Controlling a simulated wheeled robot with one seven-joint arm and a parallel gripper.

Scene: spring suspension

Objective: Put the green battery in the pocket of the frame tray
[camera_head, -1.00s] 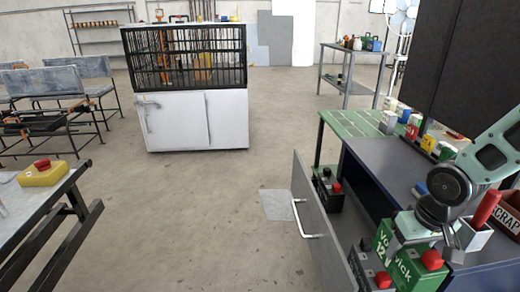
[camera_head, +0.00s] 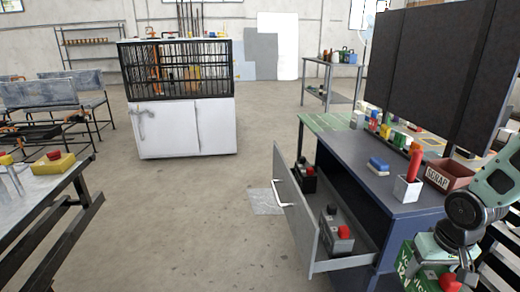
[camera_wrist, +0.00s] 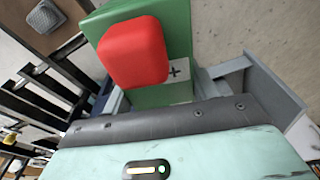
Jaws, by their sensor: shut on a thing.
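In the wrist view the battery's green body (camera_wrist: 178,28) and red terminal cap (camera_wrist: 133,52) fill the upper middle, beside a plus mark. The battery is in front of the workbench, to the right of the open drawer. I cannot make out the frame tray or its pocket in either view.
The open drawer (camera_head: 297,225) holds a grey battery (camera_head: 334,225) with a red cap. A dark battery (camera_head: 305,180) stands farther back. The blue workbench (camera_head: 345,165) carries a white cup (camera_head: 407,188) and a scrap bin (camera_head: 448,175).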

